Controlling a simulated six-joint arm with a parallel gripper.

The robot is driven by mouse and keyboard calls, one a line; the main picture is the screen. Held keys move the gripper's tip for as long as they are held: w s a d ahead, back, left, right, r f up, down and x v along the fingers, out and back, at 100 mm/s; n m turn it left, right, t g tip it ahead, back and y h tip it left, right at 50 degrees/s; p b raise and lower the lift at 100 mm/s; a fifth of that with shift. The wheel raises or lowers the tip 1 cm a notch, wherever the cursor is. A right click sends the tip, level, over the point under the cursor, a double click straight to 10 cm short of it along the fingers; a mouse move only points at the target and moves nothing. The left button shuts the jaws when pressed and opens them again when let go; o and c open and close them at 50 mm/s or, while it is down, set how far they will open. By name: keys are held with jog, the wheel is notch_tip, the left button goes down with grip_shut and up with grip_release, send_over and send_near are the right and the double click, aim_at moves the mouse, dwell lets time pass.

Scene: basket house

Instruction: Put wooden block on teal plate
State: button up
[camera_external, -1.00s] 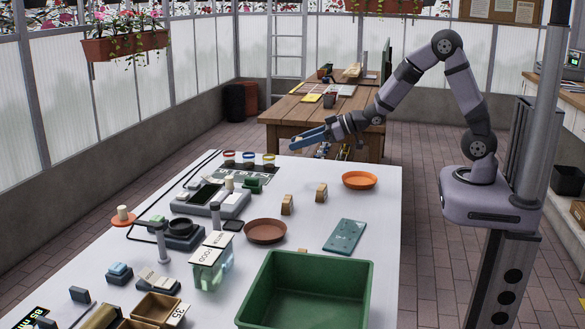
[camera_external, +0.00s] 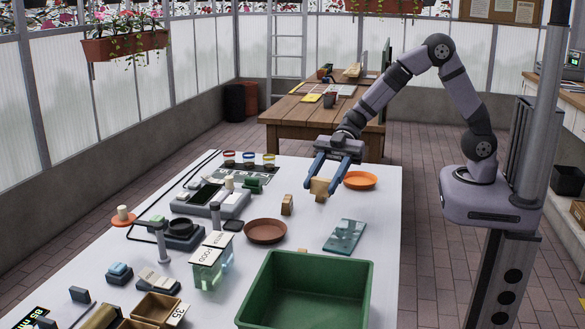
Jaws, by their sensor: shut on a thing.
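My gripper (camera_external: 322,187) points down over the far right part of the white table and is shut on a wooden block (camera_external: 319,187). The block sits between the two blue fingers and appears slightly tilted. I cannot tell for sure whether it is clear of the table. A second, similar wooden block (camera_external: 287,204) stands to its left. The flat rectangular teal plate (camera_external: 344,236) lies on the table nearer the camera and a little right of my gripper. No block is on it, and a patchy shadow falls across it.
An orange dish (camera_external: 359,180) is right of my gripper. A brown dish (camera_external: 265,231) lies left of the teal plate. A large green bin (camera_external: 305,290) stands at the front. Clear table surrounds the teal plate; devices and containers crowd the left side.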

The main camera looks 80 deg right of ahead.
aim_at(346, 233)
jog(key=s+a+n+g, duration=0.1)
jog(key=s+n+g, duration=0.2)
jog(key=s, duration=0.4)
jog(key=shift+w+f+b, duration=0.15)
jog(key=shift+f+b, duration=0.4)
jog(key=shift+f, duration=4.3)
jog(key=shift+f, duration=0.15)
jog(key=o, duration=1)
